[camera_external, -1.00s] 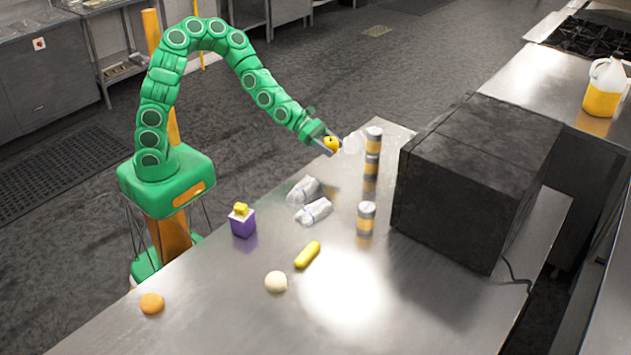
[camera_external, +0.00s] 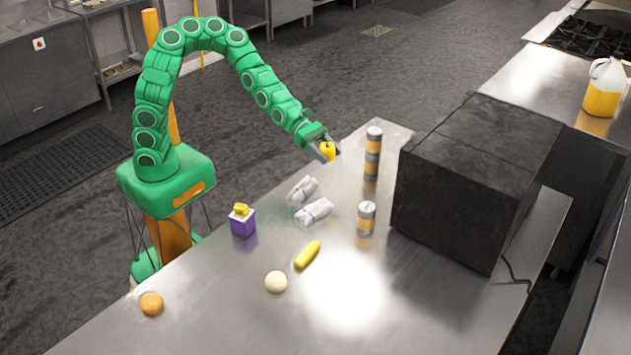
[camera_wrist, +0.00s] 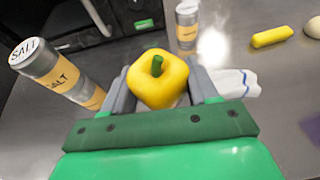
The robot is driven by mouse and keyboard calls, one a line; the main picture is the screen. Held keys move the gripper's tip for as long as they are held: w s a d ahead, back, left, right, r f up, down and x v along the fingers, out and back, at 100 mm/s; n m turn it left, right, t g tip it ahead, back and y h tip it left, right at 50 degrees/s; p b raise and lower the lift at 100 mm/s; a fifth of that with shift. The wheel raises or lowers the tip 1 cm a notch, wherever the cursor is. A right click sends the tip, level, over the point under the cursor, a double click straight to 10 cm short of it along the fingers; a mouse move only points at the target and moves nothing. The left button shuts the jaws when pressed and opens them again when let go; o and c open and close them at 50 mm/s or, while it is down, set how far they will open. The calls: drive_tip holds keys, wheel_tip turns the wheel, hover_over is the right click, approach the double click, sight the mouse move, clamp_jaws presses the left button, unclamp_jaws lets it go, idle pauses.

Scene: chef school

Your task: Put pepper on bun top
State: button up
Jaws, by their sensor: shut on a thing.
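A yellow pepper with a green stem (camera_external: 328,151) is held between the fingers of my gripper (camera_external: 326,154), above the far end of the steel table. The wrist view shows the pepper (camera_wrist: 158,78) between the two grey fingers of my gripper (camera_wrist: 160,85), stem toward the camera. An orange-brown rounded bun piece (camera_external: 151,303), which looks like the bun top, lies on the table's near left edge, far from my gripper. A pale round piece (camera_external: 276,281) lies nearer the middle; I cannot tell if it is part of a bun.
Stacked salt cans (camera_external: 373,155) stand right of my gripper; another can (camera_external: 366,218) stands nearer. Crumpled white cloths (camera_external: 313,211), a purple box (camera_external: 243,222) and a long yellow item (camera_external: 307,255) lie between my gripper and the bun. A large black box (camera_external: 475,185) stands right.

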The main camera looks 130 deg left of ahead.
drive_tip(key=w+d+r+m+g+h, duration=0.1)
drive_tip(key=d+r+m+g+h, duration=0.2)
drive_tip(key=d, duration=1.4)
drive_tip(key=w+d+r+m+g+h, duration=0.15)
drive_tip(key=d+m+h, duration=0.35)
drive_tip(key=d, duration=1.3)
drive_tip(key=s+d+m+g+h, duration=0.2)
drive_tip(key=s+d+m+g, duration=0.25)
drive_tip(key=s+d, duration=0.65)
drive_tip(key=s+d+m+g+h, duration=0.4)
drive_tip(key=s+d, duration=0.4)
drive_tip(key=d, duration=0.6)
drive_tip(key=y, duration=0.1)
hover_over(149, 299)
drive_tip(key=shift+m, duration=0.35)
drive_tip(key=f, duration=0.9)
drive_tip(key=shift+s+a+f, duration=0.2)
drive_tip(key=shift+f, duration=0.1)
drive_tip(key=shift+w+d+f, duration=0.15)
drive_tip(key=shift+w+f, duration=0.05)
drive_tip(key=shift+f, duration=0.1)
drive_tip(key=shift+f+y, duration=0.3)
drive_tip(key=shift+f, duration=1.2)
drive_tip(key=shift+f, duration=0.15)
